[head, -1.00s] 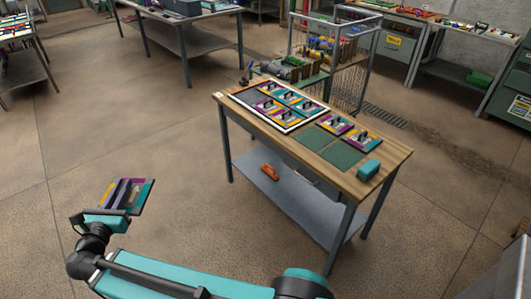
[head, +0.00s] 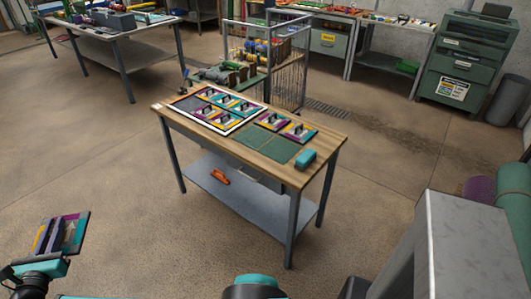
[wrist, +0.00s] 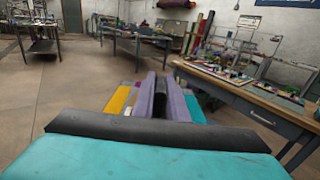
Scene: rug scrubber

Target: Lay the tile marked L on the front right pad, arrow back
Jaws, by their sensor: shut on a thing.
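My gripper (head: 54,240) is shut on a tile (head: 76,233) with a dark edge and orange, purple and teal areas. It holds the tile in the air at the lower left of the head view, well away from the worktable. The tile also shows in the wrist view (wrist: 118,100), partly hidden behind the fingers (wrist: 161,97). Its letter cannot be read. On the worktable, the bare green front right pad (head: 279,150) lies beside another bare green pad (head: 241,139). Two handled tiles (head: 270,121) (head: 298,132) lie behind these pads.
A white-framed tray (head: 231,131) with several handled tiles lies on the worktable's left part. A teal block (head: 306,159) sits right of the pads. A grey-topped cabinet (head: 465,245) stands at lower right. Open floor lies between my gripper and the worktable.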

